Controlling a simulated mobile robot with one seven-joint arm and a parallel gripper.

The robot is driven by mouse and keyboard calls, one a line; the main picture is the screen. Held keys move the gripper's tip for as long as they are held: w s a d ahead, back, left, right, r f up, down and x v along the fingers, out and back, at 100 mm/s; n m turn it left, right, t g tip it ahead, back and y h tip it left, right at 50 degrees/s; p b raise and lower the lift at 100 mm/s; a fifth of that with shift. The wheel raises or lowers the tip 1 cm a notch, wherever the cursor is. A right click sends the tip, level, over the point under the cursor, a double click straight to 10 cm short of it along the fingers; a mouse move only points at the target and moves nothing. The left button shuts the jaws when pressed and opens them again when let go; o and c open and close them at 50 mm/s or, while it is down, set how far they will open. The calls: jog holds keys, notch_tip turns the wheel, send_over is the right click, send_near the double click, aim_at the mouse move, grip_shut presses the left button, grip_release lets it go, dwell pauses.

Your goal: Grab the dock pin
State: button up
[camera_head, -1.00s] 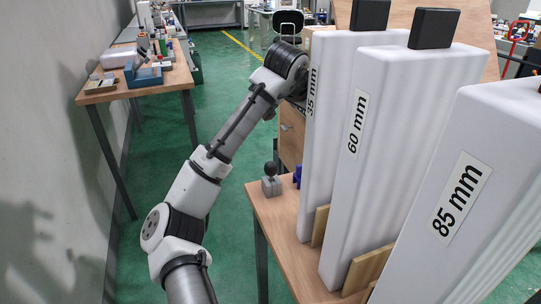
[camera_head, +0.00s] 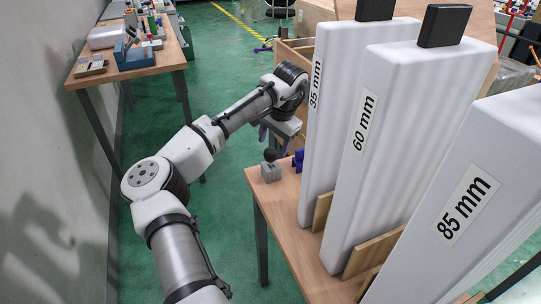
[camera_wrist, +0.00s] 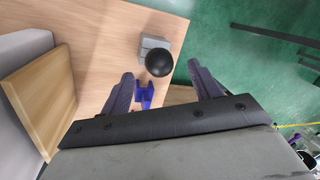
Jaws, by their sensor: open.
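What looks like the dock pin, a black ball knob (camera_head: 270,154) on a small grey block (camera_head: 270,173), stands near the left corner of the wooden table. In the wrist view the black ball (camera_wrist: 159,64) lies just beyond and between my fingertips, over the grey block (camera_wrist: 150,43). My gripper (camera_wrist: 164,80) is open and empty, its two dark fingers spread to either side. In the head view my gripper (camera_head: 273,133) is just above and behind the knob. The knob's stem is hidden under the ball from the wrist.
A blue clip-like part (camera_wrist: 147,94) lies close to the block. Tall white panels marked 35 mm (camera_head: 317,120), 60 mm (camera_head: 375,160) and 85 mm (camera_head: 480,230) stand on the right with wooden strips at their feet. Another table (camera_head: 125,80) stands back left; green floor between is clear.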

aim_at(272, 149)
jog(key=shift+p+x, duration=0.95)
jog(key=shift+x, duration=1.7)
jog(key=c, duration=1.1)
jog(key=shift+d+r, duration=0.1)
